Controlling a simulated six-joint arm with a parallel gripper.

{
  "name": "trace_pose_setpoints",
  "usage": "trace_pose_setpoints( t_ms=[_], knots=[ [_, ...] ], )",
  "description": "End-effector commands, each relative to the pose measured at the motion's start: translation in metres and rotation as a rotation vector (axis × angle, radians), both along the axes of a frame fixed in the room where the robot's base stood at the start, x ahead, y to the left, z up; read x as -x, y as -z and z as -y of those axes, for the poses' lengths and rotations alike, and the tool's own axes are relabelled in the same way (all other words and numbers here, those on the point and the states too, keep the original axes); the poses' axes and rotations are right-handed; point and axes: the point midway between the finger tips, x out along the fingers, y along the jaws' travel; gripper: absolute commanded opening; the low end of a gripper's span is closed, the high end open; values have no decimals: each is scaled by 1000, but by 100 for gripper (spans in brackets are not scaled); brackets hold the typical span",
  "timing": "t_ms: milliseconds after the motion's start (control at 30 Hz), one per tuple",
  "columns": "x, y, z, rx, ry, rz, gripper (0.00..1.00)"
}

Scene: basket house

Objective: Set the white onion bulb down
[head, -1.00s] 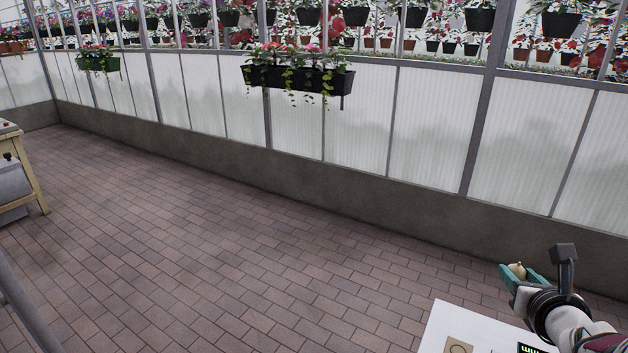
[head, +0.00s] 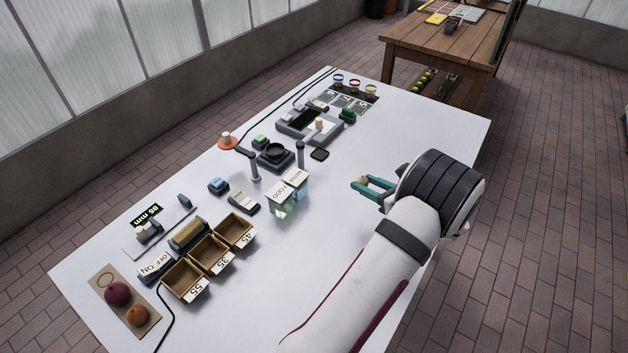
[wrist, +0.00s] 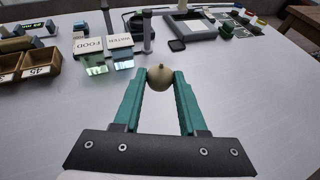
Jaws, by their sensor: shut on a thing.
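The white onion bulb (wrist: 159,77) is a small pale round bulb with a pointed top. In the wrist view it sits between the teal fingertips of my gripper (wrist: 160,84), which is shut on it. In the head view my gripper (head: 369,186) is over the right part of the white table (head: 330,235), with the bulb (head: 361,181) at its tips. I cannot tell how far the bulb is above the table.
Three wooden trays (head: 222,247) with number cards, a board (head: 109,274) with a red and an orange bulb, and signed clear blocks (head: 287,207) lie left of my gripper. Devices (head: 310,126) stand farther back. White table around the gripper is bare. A wooden table (head: 440,48) stands behind.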

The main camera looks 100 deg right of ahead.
Motion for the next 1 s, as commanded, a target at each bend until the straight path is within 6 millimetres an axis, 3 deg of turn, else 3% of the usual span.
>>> trace_pose_setpoints(
  t_ms=[67, 133, 400, 500, 767, 1000],
  knots=[
    [7, 5, -4, 1, 10, 1, 0],
    [0, 13, 4, 0, 7, 3, 0],
    [-50, 61, 68, -1, 7, 1, 0],
    [-59, 71, 81, 0, 10, 0, 0],
    [-62, 112, 85, -2, 12, 1, 0],
    [-62, 114, 85, 0, 11, 1, 0]
  ],
)
